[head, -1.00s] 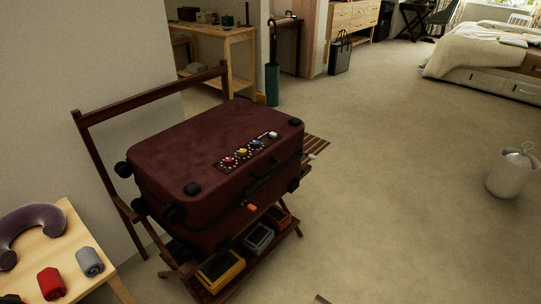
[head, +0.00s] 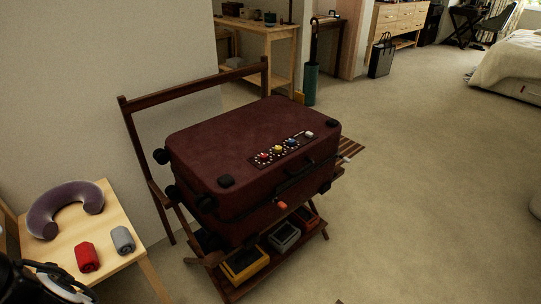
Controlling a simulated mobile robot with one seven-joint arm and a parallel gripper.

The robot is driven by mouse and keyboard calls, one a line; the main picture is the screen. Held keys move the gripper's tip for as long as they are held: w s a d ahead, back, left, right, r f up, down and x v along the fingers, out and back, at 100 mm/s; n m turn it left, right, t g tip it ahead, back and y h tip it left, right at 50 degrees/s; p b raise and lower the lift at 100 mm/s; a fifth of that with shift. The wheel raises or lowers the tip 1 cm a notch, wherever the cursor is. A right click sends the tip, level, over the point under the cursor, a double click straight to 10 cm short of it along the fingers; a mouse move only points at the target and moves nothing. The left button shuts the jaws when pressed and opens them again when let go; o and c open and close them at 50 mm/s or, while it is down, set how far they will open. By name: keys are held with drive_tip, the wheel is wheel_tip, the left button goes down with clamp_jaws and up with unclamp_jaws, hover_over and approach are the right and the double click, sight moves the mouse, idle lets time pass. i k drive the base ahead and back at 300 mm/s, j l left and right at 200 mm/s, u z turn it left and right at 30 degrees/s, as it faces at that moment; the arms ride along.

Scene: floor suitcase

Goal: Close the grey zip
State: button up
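A dark red suitcase (head: 235,139) lies flat and shut on a wooden rack in the head view. A dark panel (head: 257,161) on its top carries small coloured pieces: red (head: 264,155), yellow (head: 277,149), blue (head: 290,143) and a pale grey one (head: 309,134) at the right end. A seam runs around the suitcase's side, with an orange-red tag (head: 282,205) at the front. I cannot make out a grey zip or its state at this size. A black, partly pale part of my arm shows at the lower left, but no gripper fingers can be seen.
Yellow (head: 244,265), grey (head: 284,237) and red (head: 304,217) bins sit on the rack's lower shelf.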

sight(347, 161)
drive_tip(key=i+l+z, duration=0.25)
drive_tip(key=i, duration=0.2)
drive_tip(key=i+l+z, duration=0.25)
drive_tip(key=i, duration=0.2)
drive_tip(key=k+j, duration=0.05)
